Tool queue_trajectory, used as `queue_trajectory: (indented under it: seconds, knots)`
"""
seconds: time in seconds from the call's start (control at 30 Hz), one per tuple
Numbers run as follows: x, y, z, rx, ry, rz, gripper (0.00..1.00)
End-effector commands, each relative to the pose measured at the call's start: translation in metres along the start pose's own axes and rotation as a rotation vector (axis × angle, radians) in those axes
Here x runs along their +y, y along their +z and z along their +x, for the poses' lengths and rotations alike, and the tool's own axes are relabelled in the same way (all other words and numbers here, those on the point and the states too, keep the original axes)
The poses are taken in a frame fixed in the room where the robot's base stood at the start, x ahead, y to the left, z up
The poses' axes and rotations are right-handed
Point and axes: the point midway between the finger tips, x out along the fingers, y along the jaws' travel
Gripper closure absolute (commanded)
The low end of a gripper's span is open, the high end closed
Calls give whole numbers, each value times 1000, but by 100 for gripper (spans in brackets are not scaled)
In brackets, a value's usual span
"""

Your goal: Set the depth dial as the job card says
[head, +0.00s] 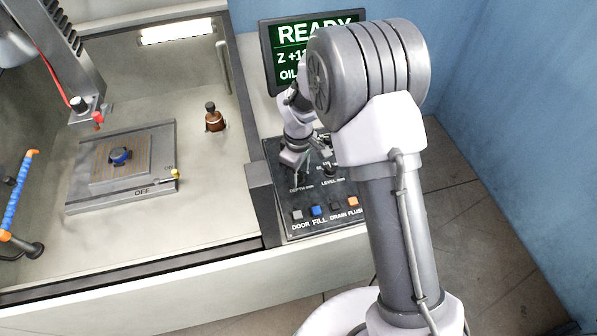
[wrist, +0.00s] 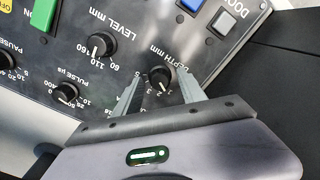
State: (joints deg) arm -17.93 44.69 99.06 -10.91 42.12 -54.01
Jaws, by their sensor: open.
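The depth dial (wrist: 160,77) is a small black knob with a pale pointer line, below the "DEPTH mm" lettering in the wrist view. My gripper (wrist: 160,73) is open, with one finger on each side of the dial and gaps between. I cannot tell how far down the fingers reach. Part of the dial's scale is hidden by the fingers. In the head view my gripper (head: 300,163) is over the upper part of the black control panel (head: 318,228) and hides the dial. No job card can be made out in either view.
The level dial (wrist: 102,45) and the pulse dial (wrist: 66,93) are close by in the wrist view. A blue button (head: 317,210) and others line the panel's lower edge. A screen (head: 285,55) reading "READY", partly hidden by my arm, stands behind. The tank (head: 225,170) is left.

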Motion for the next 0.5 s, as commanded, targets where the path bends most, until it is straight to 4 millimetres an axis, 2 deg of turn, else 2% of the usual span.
queue_trajectory:
  seconds: [0.1,0.33,0.37,0.5]
  knots:
    - [0,0,-1,0,0,0,52]
    - [0,0,-1,0,0,0,97]
    - [0,0,-1,0,0,0,100]
    - [0,0,-1,0,0,2,100]
